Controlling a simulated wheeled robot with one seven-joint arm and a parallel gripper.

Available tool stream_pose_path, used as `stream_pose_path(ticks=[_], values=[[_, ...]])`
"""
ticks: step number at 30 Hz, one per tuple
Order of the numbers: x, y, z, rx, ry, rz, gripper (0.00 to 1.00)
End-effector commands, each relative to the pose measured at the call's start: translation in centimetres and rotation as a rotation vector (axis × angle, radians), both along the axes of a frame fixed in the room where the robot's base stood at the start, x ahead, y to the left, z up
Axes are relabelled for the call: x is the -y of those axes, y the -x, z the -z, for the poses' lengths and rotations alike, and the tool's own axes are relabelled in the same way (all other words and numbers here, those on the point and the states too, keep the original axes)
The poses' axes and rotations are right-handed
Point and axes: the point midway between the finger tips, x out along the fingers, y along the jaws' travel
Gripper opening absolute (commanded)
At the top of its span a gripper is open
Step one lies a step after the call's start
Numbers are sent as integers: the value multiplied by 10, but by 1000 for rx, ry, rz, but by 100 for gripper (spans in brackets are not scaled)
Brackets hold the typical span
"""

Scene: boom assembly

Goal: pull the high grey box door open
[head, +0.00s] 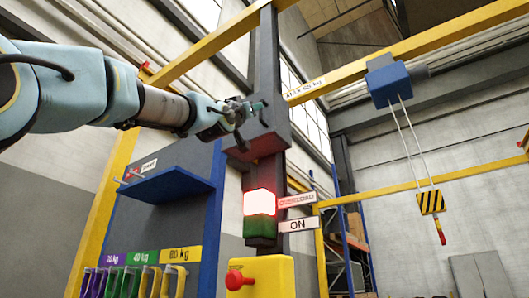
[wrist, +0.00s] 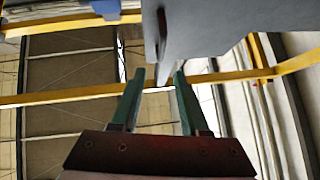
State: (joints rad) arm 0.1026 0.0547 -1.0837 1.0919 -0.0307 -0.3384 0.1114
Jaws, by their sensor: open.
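The high grey box (head: 268,142) is mounted on the dark column, with a reddish glow on its underside. My gripper (head: 248,108) is at the box's upper left and covers part of it. In the wrist view, a large flat grey panel (wrist: 235,28) fills the upper right, with a dark narrow part at its left edge. My gripper (wrist: 158,76) is open, its two green fingers spread just below that edge. I see nothing clearly held between them. I cannot tell whether the fingers touch the panel, or whether the door is ajar.
Below the box are a lit red lamp (head: 259,203), an ON sign (head: 298,225) and a yellow box with a red knob (head: 262,277). A blue shelf (head: 165,186) stands left, above several coloured weights. A blue hoist (head: 388,82) hangs from a yellow beam at right.

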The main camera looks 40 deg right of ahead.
Motion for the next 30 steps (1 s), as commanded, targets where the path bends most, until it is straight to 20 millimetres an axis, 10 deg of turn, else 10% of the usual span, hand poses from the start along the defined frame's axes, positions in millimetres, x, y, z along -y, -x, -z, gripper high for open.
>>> stream_pose_path(ticks=[30], values=[[66,-32,-74,-2,-4,0,45]])
